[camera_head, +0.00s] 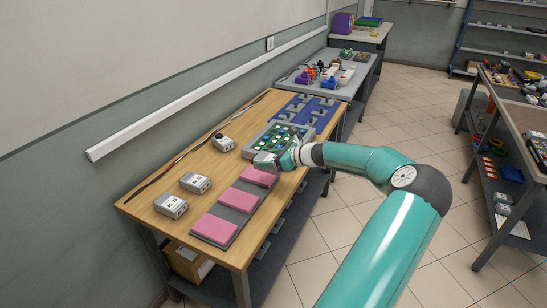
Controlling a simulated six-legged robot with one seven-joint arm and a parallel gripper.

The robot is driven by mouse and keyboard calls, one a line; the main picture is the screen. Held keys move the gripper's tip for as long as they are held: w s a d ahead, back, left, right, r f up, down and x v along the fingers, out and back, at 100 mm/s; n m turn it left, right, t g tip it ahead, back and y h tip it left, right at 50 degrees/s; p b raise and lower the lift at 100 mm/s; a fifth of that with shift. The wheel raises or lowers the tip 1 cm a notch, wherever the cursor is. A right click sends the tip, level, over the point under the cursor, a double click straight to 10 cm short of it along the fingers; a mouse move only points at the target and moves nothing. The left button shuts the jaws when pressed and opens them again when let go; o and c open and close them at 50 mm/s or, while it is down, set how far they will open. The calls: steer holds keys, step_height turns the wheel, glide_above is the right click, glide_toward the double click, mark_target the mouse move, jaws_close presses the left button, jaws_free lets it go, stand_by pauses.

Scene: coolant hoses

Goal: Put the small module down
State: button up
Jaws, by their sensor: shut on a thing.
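My gripper (284,158) is shut on a small grey module (265,161), of which only part shows at the fingertips. It is over the wooden table (148,200), between the far pink pad (258,177) and the grey board with green, blue and white parts (254,147). I cannot tell whether the module touches anything below. Similar grey modules stand on the table's left side: one in front (171,206), one behind it (196,183) and one farther back (222,143).
A dark grey mat (238,199) carries pink pads, with the nearest pad (214,230) at the front. A blue mat (322,110) with grey parts lies at the table's far end. Cables run along the wall. Wood between modules and mat is clear.

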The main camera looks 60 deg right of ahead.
steer(key=w+a+f, duration=0.4)
steer(key=w+a, duration=0.3)
steer(key=a, duration=1.2)
steer(key=w+a+f, duration=0.4)
steer(key=w+a, duration=0.3)
steer(key=a, duration=1.2)
steer(key=w+a+f+h, duration=0.1)
steer(key=w+a+f, duration=0.4)
steer(key=a, duration=1.4)
steer(key=shift+w+a+m, duration=0.3)
steer(key=shift+w, duration=0.9)
steer(key=shift+d+f, duration=0.1)
